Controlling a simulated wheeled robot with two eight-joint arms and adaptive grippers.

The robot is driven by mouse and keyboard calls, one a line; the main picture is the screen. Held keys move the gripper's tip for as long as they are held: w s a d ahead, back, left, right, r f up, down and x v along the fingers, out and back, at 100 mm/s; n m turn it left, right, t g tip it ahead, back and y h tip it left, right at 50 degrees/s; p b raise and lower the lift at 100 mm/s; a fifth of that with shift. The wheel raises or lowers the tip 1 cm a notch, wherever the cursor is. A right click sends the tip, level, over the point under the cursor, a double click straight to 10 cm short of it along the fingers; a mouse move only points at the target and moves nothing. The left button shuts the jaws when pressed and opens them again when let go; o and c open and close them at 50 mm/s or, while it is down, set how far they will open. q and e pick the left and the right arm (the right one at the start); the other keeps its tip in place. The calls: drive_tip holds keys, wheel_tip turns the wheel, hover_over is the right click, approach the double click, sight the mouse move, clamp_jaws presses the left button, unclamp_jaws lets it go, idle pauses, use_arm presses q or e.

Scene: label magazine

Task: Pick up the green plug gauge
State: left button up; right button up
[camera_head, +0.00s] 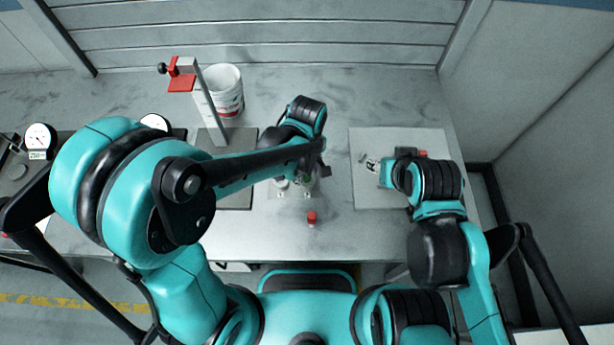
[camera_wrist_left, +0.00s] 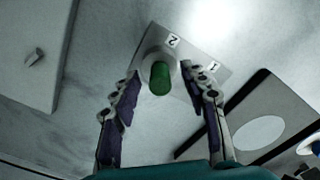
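The green plug gauge (camera_wrist_left: 160,78) shows in the left wrist view as a short green cylinder at a pale round seat beside the label "2". The seat is on a grey plate (camera_wrist_left: 192,58) that also carries a label "1". My left gripper (camera_wrist_left: 161,84) is open, with one finger on each side of the gauge and visible gaps between. In the head view my left arm mostly hides the gauge and the left gripper (camera_head: 302,178). My right gripper (camera_head: 387,173) is over the pale board at the right; its fingers are not clear.
A small red piece (camera_head: 312,217) is near the table's front edge. A pale board (camera_head: 365,195) lies at the right. A white bucket (camera_head: 225,88) and a stand with a red arm (camera_head: 210,110) are at the back left. Dial gauges (camera_head: 40,138) are at the far left.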

use_arm(q)
clamp_jaws()
